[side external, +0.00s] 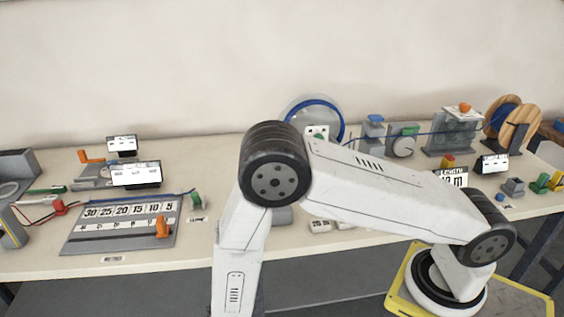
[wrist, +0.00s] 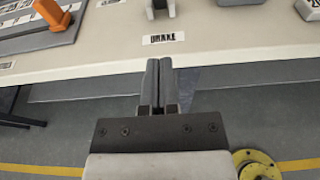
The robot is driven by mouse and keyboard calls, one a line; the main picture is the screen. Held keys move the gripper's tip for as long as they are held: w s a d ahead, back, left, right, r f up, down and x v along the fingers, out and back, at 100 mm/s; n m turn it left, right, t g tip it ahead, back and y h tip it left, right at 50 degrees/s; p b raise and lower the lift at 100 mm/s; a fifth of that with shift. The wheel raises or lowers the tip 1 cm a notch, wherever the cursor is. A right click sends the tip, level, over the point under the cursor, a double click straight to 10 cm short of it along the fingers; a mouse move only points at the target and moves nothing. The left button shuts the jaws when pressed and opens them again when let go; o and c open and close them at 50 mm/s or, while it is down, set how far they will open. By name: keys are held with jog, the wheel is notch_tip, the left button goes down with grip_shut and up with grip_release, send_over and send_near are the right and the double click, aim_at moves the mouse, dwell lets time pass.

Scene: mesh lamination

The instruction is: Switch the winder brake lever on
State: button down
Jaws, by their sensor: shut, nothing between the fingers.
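A label reading BRAKE (wrist: 163,38) lies on the front of the bench top in the wrist view. Just behind it, cut off by the top edge, stands a small pale lever with a dark base (wrist: 159,9), which I take to be the brake lever. Its setting cannot be told. My gripper (wrist: 161,65) is shut and empty, with its fingertips in front of the label, apart from the lever, and over the bench's front edge in the picture. In the side view my arm covers that part of the bench, and my gripper is not visible.
An orange slider (wrist: 52,14) on a grey scale board is at the left; the board (side external: 82,242) also shows in the side view. A green-topped block (side external: 196,199) stands beside the board. The bench around the label is clear.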

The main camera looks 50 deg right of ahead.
jog(key=x, duration=0.3)
jog(key=r+x, duration=0.1)
jog(key=x, duration=0.2)
jog(key=r+x, duration=0.1)
jog(key=x, duration=0.1)
jog(key=shift+w+d+f, duration=0.15)
jog(key=shift+w+d, duration=0.3)
jog(key=shift+w+d+r, duration=0.35)
jog(key=shift+w+d, duration=0.05)
jog(key=shift+w+d+r+g+y, duration=0.2)
jog(key=shift+r+g+y, duration=0.2)
jog(key=shift+g+y, duration=0.1)
jog(key=shift+w+d+r+g+y, duration=0.4)
jog(key=shift+r+g+y, duration=0.1)
jog(key=shift+g+y, duration=0.1)
jog(key=shift+w+d+r+g+y, duration=0.3)
jog(key=shift+w+d+g+y, duration=0.2)
jog(key=shift+g+y, duration=0.35)
jog(key=shift+w+d+r+g+y, duration=0.35)
jog(key=shift+w+d+g+y, duration=0.15)
jog(key=shift+g+y, duration=0.35)
jog(key=shift+w+d, duration=1.05)
jog(key=shift+w+d+r, duration=0.1)
